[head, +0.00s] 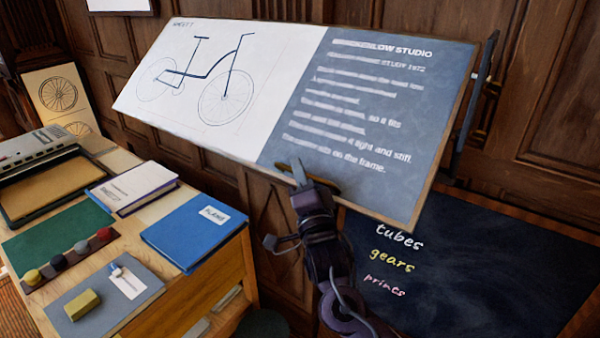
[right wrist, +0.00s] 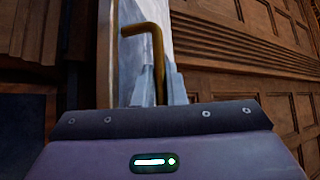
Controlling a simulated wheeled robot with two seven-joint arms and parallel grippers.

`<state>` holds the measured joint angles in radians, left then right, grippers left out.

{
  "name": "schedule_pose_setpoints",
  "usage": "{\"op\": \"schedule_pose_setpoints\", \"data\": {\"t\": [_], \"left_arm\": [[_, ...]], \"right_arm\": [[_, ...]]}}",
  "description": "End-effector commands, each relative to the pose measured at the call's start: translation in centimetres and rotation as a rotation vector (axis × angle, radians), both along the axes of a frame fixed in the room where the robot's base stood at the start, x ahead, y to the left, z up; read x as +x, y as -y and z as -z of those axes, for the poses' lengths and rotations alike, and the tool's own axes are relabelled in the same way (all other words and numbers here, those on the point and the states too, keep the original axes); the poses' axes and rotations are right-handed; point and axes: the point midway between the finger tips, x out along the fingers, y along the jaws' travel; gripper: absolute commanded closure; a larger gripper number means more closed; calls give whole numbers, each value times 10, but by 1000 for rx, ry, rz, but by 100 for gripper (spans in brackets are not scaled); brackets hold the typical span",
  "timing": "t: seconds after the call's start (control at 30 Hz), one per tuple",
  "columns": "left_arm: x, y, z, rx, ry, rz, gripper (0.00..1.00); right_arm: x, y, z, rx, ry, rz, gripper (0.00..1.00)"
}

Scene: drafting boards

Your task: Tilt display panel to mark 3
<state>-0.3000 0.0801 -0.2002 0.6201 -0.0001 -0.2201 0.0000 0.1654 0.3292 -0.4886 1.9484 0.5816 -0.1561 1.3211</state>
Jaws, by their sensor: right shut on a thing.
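The display panel (head: 290,95) is a wide tilted board in the head view, with a bicycle drawing on its white left half and text on its blue-grey right half. Its lower edge leans out toward me. My right gripper (head: 299,174) is at the lower edge, near the middle. In the right wrist view a bent brass handle (right wrist: 156,45) runs down between the fingers of my right gripper (right wrist: 158,88), which is shut on it. The panel's edge (right wrist: 143,14) shows behind it. No numbered tilt marks are readable. My left gripper is not in view.
A dark bracket (head: 478,90) stands at the panel's right end. A chalkboard (head: 480,270) with handwritten words is below right. A wooden desk (head: 190,300) at left holds a blue folder (head: 190,232), a book (head: 133,187) and an eraser block (head: 82,304). Panelled wall is behind.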

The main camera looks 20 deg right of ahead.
Motion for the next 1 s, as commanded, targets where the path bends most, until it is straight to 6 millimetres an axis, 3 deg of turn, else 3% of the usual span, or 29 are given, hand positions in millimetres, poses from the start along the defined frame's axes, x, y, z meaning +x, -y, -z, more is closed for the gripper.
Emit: {"op": "schedule_pose_setpoints", "data": {"t": [0.23,0.57,1.0], "left_arm": [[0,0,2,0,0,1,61],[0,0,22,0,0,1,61],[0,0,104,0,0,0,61]], "right_arm": [[0,1,2,0,-1,0,100],[5,7,21,1,-3,2,100],[28,36,72,-176,130,4,100]]}}
